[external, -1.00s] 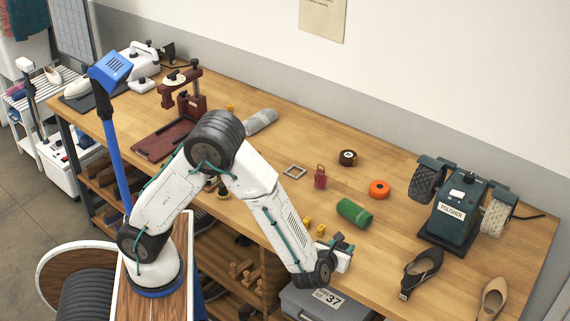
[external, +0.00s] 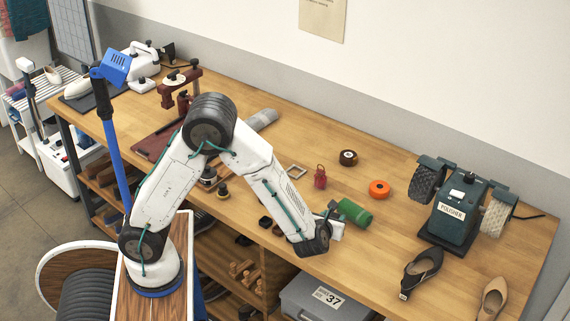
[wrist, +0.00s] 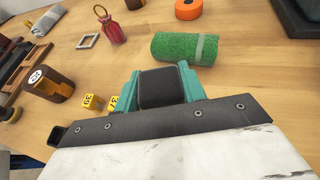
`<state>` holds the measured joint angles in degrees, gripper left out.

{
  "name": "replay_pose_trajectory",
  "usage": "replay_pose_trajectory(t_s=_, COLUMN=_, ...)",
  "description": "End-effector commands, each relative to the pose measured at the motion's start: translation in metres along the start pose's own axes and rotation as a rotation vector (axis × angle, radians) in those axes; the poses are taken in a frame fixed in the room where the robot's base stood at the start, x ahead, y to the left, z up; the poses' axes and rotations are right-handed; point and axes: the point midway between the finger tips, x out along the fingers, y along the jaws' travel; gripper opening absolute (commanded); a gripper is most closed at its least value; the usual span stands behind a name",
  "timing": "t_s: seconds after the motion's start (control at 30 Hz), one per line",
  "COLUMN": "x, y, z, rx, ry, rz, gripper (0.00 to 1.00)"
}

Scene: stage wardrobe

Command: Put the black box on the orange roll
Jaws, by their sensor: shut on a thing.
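The orange roll (external: 379,189) lies flat on the bench, right of the green roll. It also shows at the top of the wrist view (wrist: 188,9), beyond the green roll. My gripper (external: 334,209) is over the bench, beside the near left end of the green roll in the external view. In the wrist view its teal fingers are shut on the black box (wrist: 158,88), which sits between them. The box is hard to make out in the external view. The orange roll is apart from my gripper, farther off and slightly right in the wrist view.
A green roll (wrist: 185,48) lies between my gripper and the orange roll. A red tagged pouch (external: 320,178), a grey square frame (external: 297,171) and a dark roll (external: 348,157) lie behind. A polisher (external: 455,209) and shoes stand right. Yellow blocks (wrist: 93,101) lie left of my gripper.

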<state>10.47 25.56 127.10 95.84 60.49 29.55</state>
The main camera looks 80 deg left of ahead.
Motion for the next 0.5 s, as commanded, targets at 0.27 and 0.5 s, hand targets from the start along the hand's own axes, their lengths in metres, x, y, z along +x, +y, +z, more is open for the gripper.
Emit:
replay_pose_trajectory(t_s=0.27, x=0.104, y=0.019, z=0.063, rx=-0.040, ry=-0.010, rz=0.094, gripper=0.18)
replay_pose_trajectory(t_s=0.5, x=0.138, y=0.026, z=0.084, rx=-0.045, ry=-0.016, rz=0.118, gripper=0.18)
